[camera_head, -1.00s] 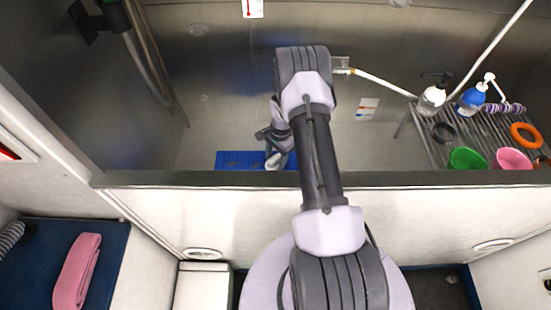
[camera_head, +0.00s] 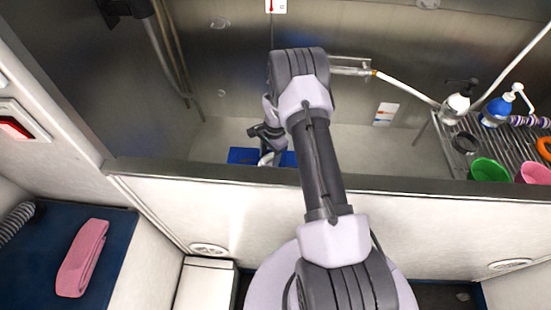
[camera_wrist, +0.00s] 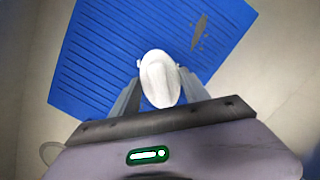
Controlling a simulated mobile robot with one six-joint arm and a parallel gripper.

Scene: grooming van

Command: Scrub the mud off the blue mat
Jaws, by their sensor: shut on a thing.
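The ribbed blue mat (camera_head: 241,155) lies on the tub floor behind the front wall, partly hidden by that wall and my arm. In the wrist view the mat (camera_wrist: 120,35) lies tilted below my gripper. A brown mud streak (camera_wrist: 199,32) shows on it, ahead and to the right of the gripper. My gripper (camera_wrist: 158,90) is shut on a white, rounded scrubber (camera_wrist: 160,70) held over the mat. Whether the scrubber touches the mat I cannot tell. In the head view my gripper (camera_head: 268,150) is over the mat.
The tub's front wall (camera_head: 400,190) stands between my base and the mat. A rack (camera_head: 503,143) at the right holds a green bowl (camera_head: 489,170), a pink bowl (camera_head: 535,173) and bottles. A hose (camera_head: 408,89) runs behind my arm. A pink towel (camera_head: 82,258) lies at the lower left.

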